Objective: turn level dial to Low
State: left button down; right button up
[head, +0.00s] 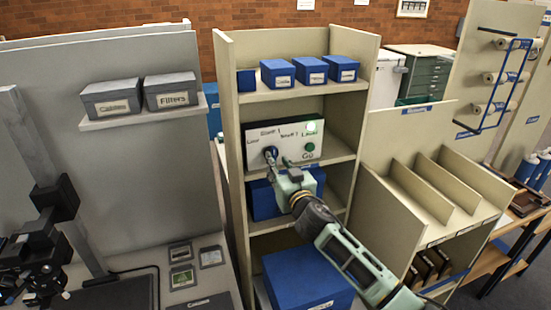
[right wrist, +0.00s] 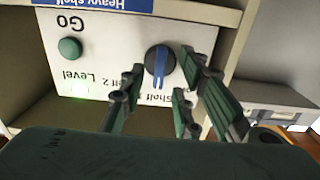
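The white control panel (head: 285,143) stands on a middle shelf, with a round green Go button (head: 310,147) and a lit green lamp by the word Level. The black level dial (head: 271,153) is at its left; in the right wrist view, upside down, the dial (right wrist: 160,60) shows a blue pointer bar standing upright in the picture. I cannot tell exactly which label it marks. My right gripper (head: 286,168) is in front of the panel. In the right wrist view its spread fingers (right wrist: 160,85) are near the dial with a gap between them; contact is unclear. My left gripper is not in view.
Blue boxes (head: 306,279) stand on shelves above and below the panel. Shelf side walls (head: 230,120) flank it closely. An empty divided rack (head: 432,190) stands at right.

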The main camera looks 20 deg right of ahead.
jog(key=shift+w, duration=1.35)
jog(key=shift+c, duration=0.6)
grip_shut()
